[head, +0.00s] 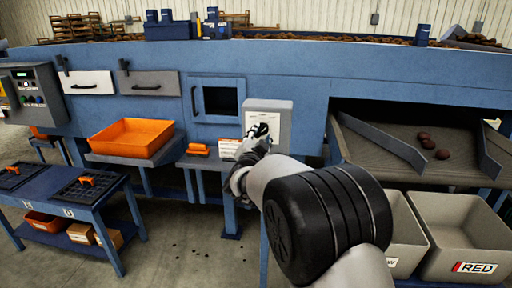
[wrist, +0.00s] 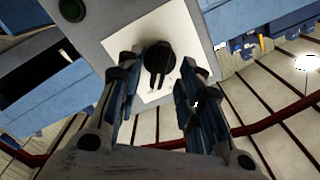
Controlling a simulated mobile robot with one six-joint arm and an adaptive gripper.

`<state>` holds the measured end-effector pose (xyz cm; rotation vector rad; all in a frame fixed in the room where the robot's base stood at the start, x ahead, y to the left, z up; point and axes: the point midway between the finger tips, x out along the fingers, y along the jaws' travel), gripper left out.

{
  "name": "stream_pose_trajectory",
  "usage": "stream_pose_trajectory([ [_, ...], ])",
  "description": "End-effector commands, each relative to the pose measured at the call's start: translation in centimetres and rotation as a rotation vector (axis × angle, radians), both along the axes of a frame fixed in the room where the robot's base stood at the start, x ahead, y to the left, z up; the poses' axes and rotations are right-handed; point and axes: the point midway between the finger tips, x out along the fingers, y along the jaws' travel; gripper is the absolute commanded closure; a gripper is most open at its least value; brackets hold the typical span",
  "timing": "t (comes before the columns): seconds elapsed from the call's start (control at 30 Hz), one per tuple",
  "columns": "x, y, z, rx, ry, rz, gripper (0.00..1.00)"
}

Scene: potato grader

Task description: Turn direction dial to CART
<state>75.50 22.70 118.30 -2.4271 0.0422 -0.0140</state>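The direction dial (wrist: 158,60) is a black knob on a white plate (wrist: 185,22) of a grey control box (head: 268,106). In the wrist view the dial sits between and beyond my gripper's fingertips. My gripper (wrist: 160,82) is open, with one finger on each side of the dial; I cannot tell whether either touches it. In the head view my gripper (head: 246,150) is in front of the box and hides part of its face. The dial's labels are too small or hidden to read, so its setting cannot be told.
An orange tray (head: 131,138) stands left of the box. A chute with potatoes (head: 425,140) and grey bins (head: 455,235) are at the right. A control panel (head: 32,92) is at far left.

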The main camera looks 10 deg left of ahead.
Motion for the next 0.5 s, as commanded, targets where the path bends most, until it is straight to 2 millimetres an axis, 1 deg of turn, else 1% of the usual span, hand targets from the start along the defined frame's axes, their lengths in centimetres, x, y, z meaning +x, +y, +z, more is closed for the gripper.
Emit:
stream_pose_trajectory([
  [0.1,-2.6,0.2,0.1,-0.001,0.000,0.003,0.66],
  [0.3,-6.8,0.3,0.1,-0.001,-0.001,0.002,0.66],
  [0.4,-8.3,0.4,0.1,0.000,-0.001,0.003,0.66],
  [0.5,-9.3,0.4,0.1,0.000,-0.001,0.002,0.66],
])
